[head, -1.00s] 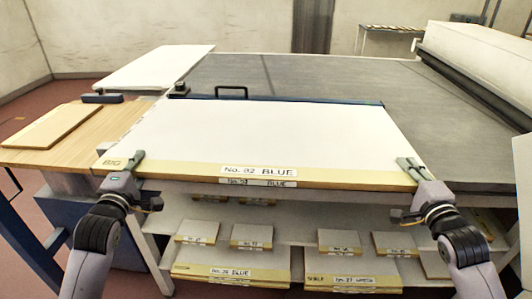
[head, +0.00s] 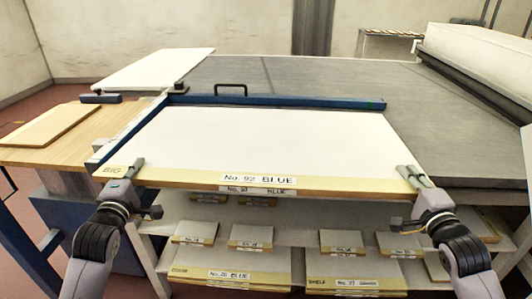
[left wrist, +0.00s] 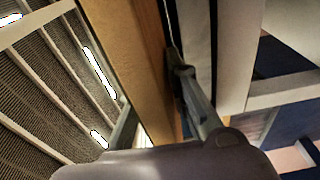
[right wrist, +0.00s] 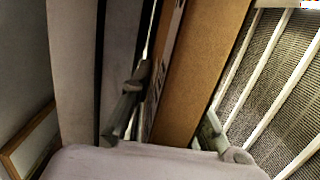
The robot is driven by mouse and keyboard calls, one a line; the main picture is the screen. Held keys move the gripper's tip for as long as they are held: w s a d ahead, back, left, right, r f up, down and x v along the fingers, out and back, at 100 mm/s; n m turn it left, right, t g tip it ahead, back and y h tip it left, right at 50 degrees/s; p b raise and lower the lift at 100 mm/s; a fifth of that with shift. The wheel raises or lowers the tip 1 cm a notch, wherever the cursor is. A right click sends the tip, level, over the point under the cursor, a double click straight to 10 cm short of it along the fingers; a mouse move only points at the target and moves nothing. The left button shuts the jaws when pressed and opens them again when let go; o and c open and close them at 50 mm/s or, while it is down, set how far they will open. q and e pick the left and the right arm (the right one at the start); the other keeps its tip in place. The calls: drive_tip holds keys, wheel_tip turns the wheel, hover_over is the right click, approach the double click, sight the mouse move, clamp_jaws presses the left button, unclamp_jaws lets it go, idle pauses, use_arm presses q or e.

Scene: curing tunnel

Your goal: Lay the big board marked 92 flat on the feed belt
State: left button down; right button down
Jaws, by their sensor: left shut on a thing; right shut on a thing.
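The big board (head: 265,140) has a white top, a yellowish near edge strip, a "No. 92 BLUE" label and a "BIG" mark. It is held roughly level in front of the grey feed belt (head: 300,78), its far part close to a blue rail; I cannot tell whether it touches. My left gripper (head: 132,169) is shut on its near left corner and my right gripper (head: 412,177) on its near right corner. Its edge also shows between the fingers in the left wrist view (left wrist: 140,60) and the right wrist view (right wrist: 200,70).
A blue rail (head: 300,101) with a black handle (head: 230,90) lies behind the board. Shelves below hold several small boards (head: 342,240) and larger ones. A wooden side table (head: 30,152) stands left, a white roller housing (head: 480,62) right. The grey belt beyond the rail is clear.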

use_arm(q)
drive_tip(key=c, duration=2)
unclamp_jaws()
use_arm(e)
drive_tip(key=c, duration=2)
unclamp_jaws()
use_arm(q)
drive_tip(key=o, duration=0.5)
drive_tip(key=shift+r, duration=0.15)
drive_tip(key=shift+c, duration=0.2)
use_arm(e)
drive_tip(key=o, duration=0.5)
drive_tip(key=shift+r, duration=0.15)
drive_tip(key=shift+c, duration=0.2)
use_arm(q)
drive_tip(key=o, duration=0.5)
drive_tip(key=shift+s, duration=0.1)
use_arm(e)
drive_tip(key=shift+s+r, duration=0.1)
use_arm(q)
drive_tip(key=o, duration=0.4)
use_arm(e)
drive_tip(key=shift+r, duration=0.1)
use_arm(q)
drive_tip(key=shift+s+f, duration=0.1)
drive_tip(key=shift+f, duration=0.1)
drive_tip(key=s, duration=0.7)
drive_tip(key=shift+s+d, duration=0.3)
